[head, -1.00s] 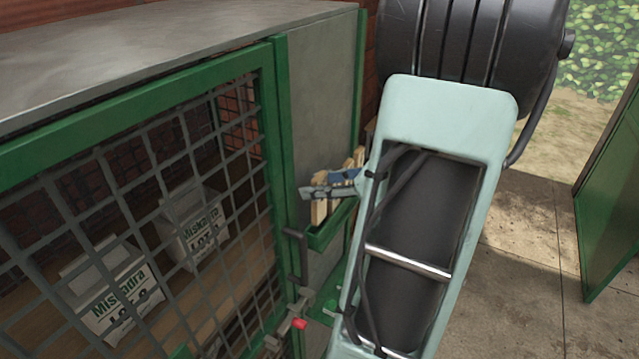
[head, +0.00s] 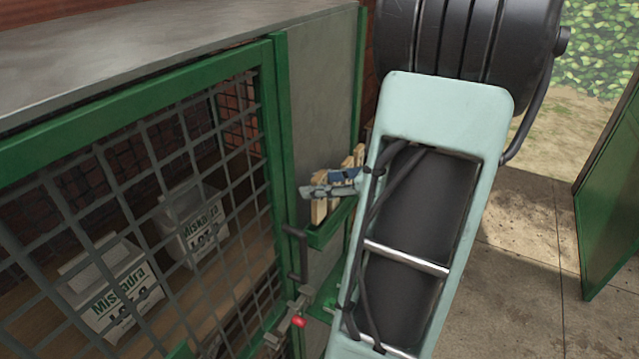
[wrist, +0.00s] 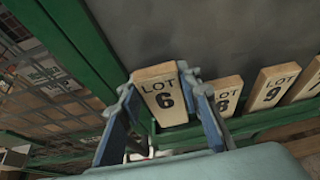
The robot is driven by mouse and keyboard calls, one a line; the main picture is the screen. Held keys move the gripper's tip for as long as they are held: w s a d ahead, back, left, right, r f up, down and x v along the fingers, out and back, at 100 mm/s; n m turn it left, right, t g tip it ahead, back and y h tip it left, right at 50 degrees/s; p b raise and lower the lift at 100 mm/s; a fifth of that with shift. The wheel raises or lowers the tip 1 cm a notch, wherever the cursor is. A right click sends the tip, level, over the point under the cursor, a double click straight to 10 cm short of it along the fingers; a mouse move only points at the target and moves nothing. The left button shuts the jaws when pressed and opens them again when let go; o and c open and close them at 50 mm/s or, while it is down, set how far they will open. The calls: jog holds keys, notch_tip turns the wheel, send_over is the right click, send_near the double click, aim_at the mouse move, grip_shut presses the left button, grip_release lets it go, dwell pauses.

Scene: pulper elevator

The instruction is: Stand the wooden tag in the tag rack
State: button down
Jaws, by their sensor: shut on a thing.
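The wooden tag (wrist: 160,92), marked LOT 6, is between the fingers of my gripper (wrist: 158,88) in the wrist view, and the gripper is shut on it. The tag is roughly upright at the left end of the green tag rack (wrist: 262,121). In the head view the gripper (head: 332,187) and the pale tag (head: 318,211) are over the near end of the rack (head: 324,237). The tag's lower end meets the rack in the picture; I cannot tell whether it rests inside. My arm hides part of the rack in the head view.
Other wooden tags, marked 8 (wrist: 228,94) and 9 (wrist: 272,87), stand in the rack to the right, with another at the edge. A green-framed mesh cage (head: 150,200) holds white Miskadra boxes (head: 108,285). A latch with a red tip (head: 298,322) is below the rack.

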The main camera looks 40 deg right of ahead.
aim_at(323, 201)
jog(key=shift+f+b, duration=1.75)
jog(key=shift+f, duration=0.5)
dwell(1.0)
jog(key=c, duration=1.3)
grip_release()
jog(key=v, duration=1.2)
